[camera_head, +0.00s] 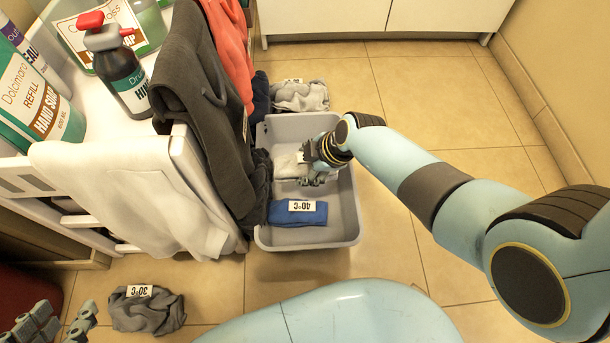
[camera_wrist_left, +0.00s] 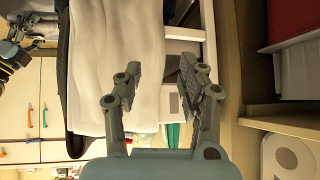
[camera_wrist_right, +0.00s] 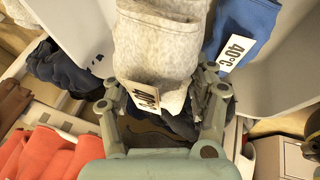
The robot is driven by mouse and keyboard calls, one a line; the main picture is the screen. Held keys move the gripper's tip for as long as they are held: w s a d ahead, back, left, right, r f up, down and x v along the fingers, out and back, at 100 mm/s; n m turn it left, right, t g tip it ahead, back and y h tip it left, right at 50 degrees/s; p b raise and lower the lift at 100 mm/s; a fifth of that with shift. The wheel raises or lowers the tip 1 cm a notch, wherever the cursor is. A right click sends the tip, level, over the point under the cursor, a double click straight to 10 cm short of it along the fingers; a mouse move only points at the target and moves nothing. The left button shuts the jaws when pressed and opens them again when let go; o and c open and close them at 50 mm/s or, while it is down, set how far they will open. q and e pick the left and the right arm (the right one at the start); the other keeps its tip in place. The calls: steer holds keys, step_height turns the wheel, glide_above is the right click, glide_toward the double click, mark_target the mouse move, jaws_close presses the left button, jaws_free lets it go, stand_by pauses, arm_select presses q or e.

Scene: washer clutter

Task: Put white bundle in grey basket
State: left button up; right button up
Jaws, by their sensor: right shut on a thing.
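The grey basket (camera_head: 343,222) stands on the floor in the middle of the head view. My right gripper (camera_head: 312,170) is over the basket's inside and shut on the white bundle (camera_head: 287,165). The bundle also fills the space between the fingers in the right wrist view (camera_wrist_right: 160,52), with its white 40°C tag hanging toward the palm. I cannot tell whether the bundle touches the basket floor. A blue bundle (camera_head: 298,216) with a 40°C tag lies in the basket. My left gripper (camera_wrist_left: 158,80) is open and empty, in the lower left corner of the head view.
A grey bundle (camera_head: 148,312) with a 30°C tag lies on the floor at lower left. Another grey bundle (camera_head: 300,96) lies behind the basket. A white rack (camera_head: 190,155) with hanging clothes and soap bottles (camera_head: 118,75) stands left of the basket. Floor on the right is clear.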

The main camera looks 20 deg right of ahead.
mark_target(305, 173)
steer(key=shift+w+a+f, duration=0.1)
steer(key=shift+a+f, duration=0.15)
steer(key=shift+f, duration=0.05)
steer(key=shift+f+b, duration=0.85)
steer(key=shift+f, duration=0.15)
steer(key=shift+f+b, duration=0.6)
steer(key=shift+f, duration=0.2)
arm_select(q)
steer(key=w+d+r+t, duration=0.1)
steer(key=w+r+t, duration=0.3)
steer(key=r+t, duration=0.1)
steer(key=shift+w+m+t+h, duration=0.15)
steer(key=shift+m+t+h, duration=0.25)
steer(key=shift+t, duration=0.1)
steer(key=shift+r, duration=0.1)
steer(key=shift+w+d+r, duration=0.1)
steer(key=shift+w+r, duration=0.15)
steer(key=shift+w+r+t, duration=0.1)
steer(key=shift+r+t, duration=0.05)
steer(key=shift+t, duration=0.15)
arm_select(e)
steer(key=shift+f, duration=0.1)
